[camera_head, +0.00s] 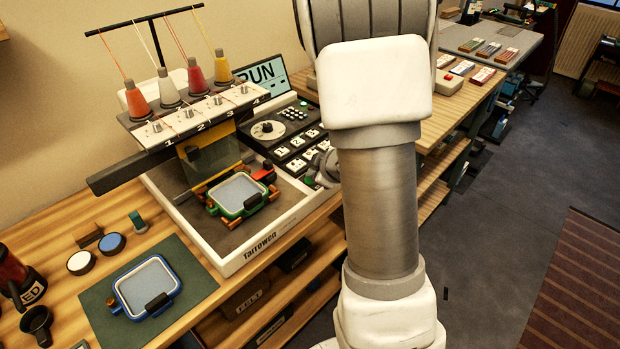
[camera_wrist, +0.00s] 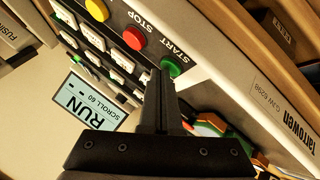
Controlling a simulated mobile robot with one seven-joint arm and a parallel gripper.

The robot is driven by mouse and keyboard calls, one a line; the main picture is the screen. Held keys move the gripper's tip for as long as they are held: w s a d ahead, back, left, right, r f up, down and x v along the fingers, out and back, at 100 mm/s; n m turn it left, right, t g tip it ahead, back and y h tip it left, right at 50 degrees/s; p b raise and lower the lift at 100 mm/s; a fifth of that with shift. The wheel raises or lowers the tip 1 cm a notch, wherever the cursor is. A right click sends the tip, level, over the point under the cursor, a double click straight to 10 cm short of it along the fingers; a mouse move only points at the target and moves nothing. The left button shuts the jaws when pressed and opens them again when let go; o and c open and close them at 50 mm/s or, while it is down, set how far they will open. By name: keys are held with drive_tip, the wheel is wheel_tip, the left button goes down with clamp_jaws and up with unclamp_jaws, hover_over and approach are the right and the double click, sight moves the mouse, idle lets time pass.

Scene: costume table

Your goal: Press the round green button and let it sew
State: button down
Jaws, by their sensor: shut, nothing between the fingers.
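The round green button (camera_wrist: 171,68) sits on the dark panel beside the word START in the wrist view. My gripper (camera_wrist: 163,72) is shut and empty, with its fingertips at the near edge of the green button; whether they touch cannot be told. A red button (camera_wrist: 134,38) marked STOP sits beside it. The embroidery machine (camera_head: 245,245) stands on the wooden table, with a green hoop (camera_head: 239,195) on its bed. Its display (camera_wrist: 83,103) reads RUN and SCROLL 60; it also shows in the head view (camera_head: 262,75). My arm hides the panel's right part in the head view.
A blue hoop (camera_head: 147,287) lies on a dark green mat (camera_head: 195,291) at the front left. Several thread cones, including a yellow one (camera_head: 221,68), stand on top of the machine. A yellow button (camera_wrist: 97,9) lies beyond the red one. Dark floor is open at the right.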

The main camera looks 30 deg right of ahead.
drive_tip(key=shift+r+p, duration=0.8)
wheel_tip(320, 180, up, 5)
drive_tip(key=p, duration=0.5)
drive_tip(key=shift+r, duration=0.1)
